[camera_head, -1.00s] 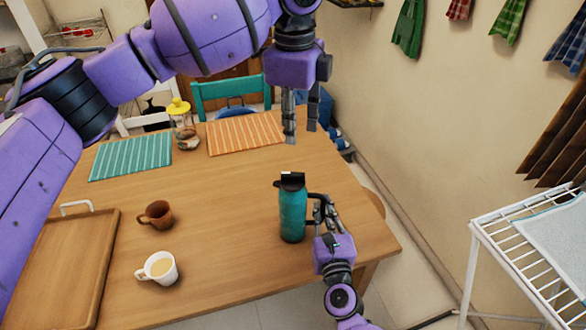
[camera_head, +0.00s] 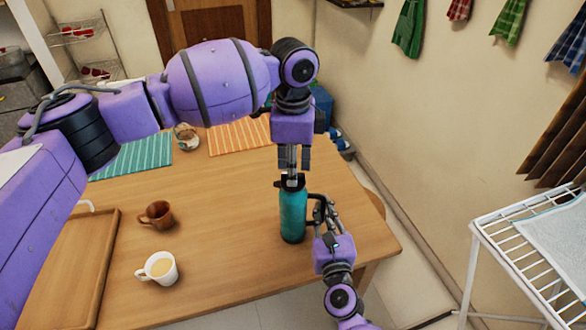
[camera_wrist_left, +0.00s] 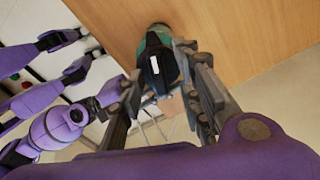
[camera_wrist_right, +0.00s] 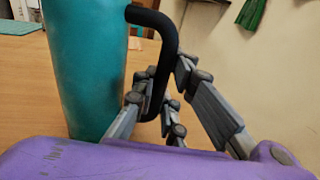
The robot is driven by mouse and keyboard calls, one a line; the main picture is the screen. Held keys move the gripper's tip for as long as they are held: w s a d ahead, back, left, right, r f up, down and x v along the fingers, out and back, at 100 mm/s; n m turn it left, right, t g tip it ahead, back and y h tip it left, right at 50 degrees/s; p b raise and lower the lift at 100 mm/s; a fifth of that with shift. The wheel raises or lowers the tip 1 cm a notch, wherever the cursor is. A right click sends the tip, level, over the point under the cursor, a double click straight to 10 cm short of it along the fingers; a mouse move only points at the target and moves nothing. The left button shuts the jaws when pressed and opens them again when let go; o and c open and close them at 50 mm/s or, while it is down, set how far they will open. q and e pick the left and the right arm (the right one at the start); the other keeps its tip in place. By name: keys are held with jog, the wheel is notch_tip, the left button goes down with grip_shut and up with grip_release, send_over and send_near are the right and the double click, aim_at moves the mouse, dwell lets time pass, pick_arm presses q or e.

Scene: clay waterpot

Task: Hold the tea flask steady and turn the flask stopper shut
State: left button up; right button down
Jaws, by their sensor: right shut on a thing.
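The teal tea flask (camera_head: 293,215) stands upright near the table's right edge. Its black flask stopper (camera_head: 289,183) sits on top, with a pale mark that also shows in the left wrist view (camera_wrist_left: 156,68). My left gripper (camera_head: 293,165) points down just above the stopper. Its fingers are apart, with the stopper between them in the left wrist view; I see no clear contact. My right gripper (camera_head: 322,212) is shut on the flask's black side handle (camera_wrist_right: 160,70), to the right of the body. The fingers partly hide the handle's lower part.
A wooden tray (camera_head: 75,265) lies at the left edge. Striped placemats (camera_head: 240,136) and a glass jar (camera_head: 186,137) are at the back. The table between cups and flask is clear.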

pick_arm(q)
jog(key=shift+f, duration=0.4)
jog(key=shift+c, duration=0.5)
grip_shut()
jog(key=shift+w+r+m, duration=0.1)
jog(key=shift+r+m, duration=0.05)
jog(key=shift+m, duration=0.65)
jog(key=shift+a, duration=0.15)
dwell(1.1)
grip_release()
jog(key=shift+o, duration=0.5)
